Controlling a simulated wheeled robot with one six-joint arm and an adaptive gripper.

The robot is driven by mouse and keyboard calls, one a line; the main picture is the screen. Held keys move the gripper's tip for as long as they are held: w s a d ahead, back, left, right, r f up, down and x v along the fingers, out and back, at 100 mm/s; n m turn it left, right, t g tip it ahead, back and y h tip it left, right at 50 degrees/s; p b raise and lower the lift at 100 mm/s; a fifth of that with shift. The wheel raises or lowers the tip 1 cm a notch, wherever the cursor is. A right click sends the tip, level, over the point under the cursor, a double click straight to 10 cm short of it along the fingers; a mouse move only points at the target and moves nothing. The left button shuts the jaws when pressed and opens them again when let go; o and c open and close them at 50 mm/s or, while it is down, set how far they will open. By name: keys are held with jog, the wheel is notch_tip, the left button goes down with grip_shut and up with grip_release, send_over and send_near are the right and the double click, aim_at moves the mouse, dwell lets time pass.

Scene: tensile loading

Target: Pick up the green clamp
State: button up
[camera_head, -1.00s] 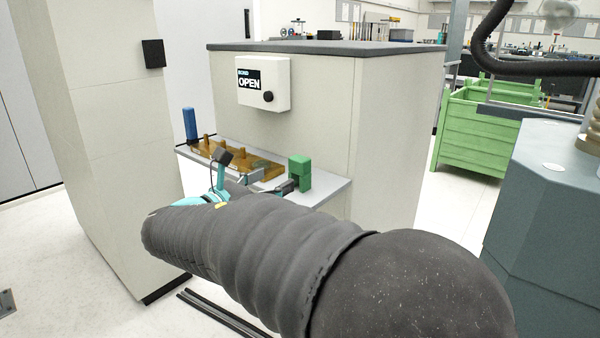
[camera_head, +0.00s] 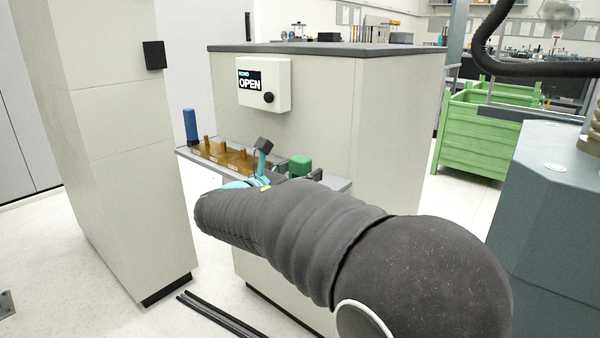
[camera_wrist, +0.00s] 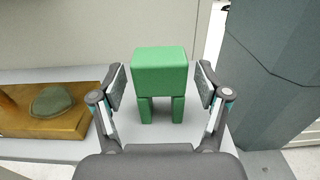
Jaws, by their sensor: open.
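The green clamp (camera_wrist: 160,73) is a block on two legs, standing upright on a grey shelf (camera_wrist: 60,150). In the wrist view my gripper (camera_wrist: 160,85) is open, with one finger on each side of the clamp's upper block. Small gaps show between the pads and the block, and nothing is held. In the head view the clamp's top (camera_head: 299,165) shows above my arm, which hides its lower part and most of my gripper.
A wooden holder (camera_head: 222,153) with several pegs stands left of the clamp, and a blue cylinder (camera_head: 191,126) is at the shelf's far left. A panel reading OPEN (camera_head: 263,84) is on the cabinet wall above. A grey-blue cabinet (camera_wrist: 275,80) stands at right.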

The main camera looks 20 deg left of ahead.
jog(key=c, duration=1.3)
jog(key=shift+r, duration=0.1)
